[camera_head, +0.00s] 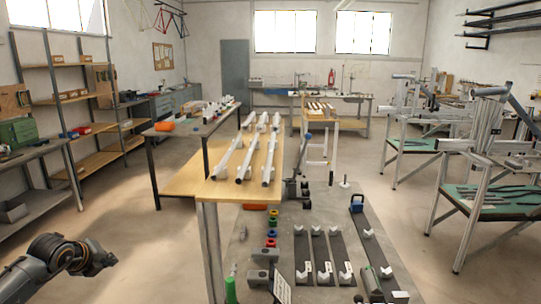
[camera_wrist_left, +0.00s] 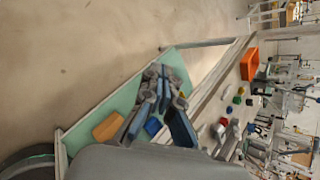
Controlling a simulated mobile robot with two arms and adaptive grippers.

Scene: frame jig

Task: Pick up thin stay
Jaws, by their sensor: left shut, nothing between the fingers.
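Several silver tubes lie in rows on the wooden tabletop (camera_head: 207,188) in the head view; three longer ones, the left tube (camera_head: 226,157), the middle tube (camera_head: 247,158) and the right tube (camera_head: 269,160), are nearest. I cannot tell which of them is the thin stay. My left gripper (camera_head: 108,262) is at the lower left, shut and empty, above the floor and well apart from the tubes. My right gripper is not in view. No tube can be made out for certain in the left wrist view.
A grey bench (camera_head: 258,220) with dark strips and white supports stands in front, beside small coloured parts. Shelves (camera_head: 68,100) line the left wall, and metal frames (camera_head: 480,165) stand right. The wrist view shows a green-topped table (camera_wrist_left: 90,122) and an orange bin (camera_wrist_left: 249,64).

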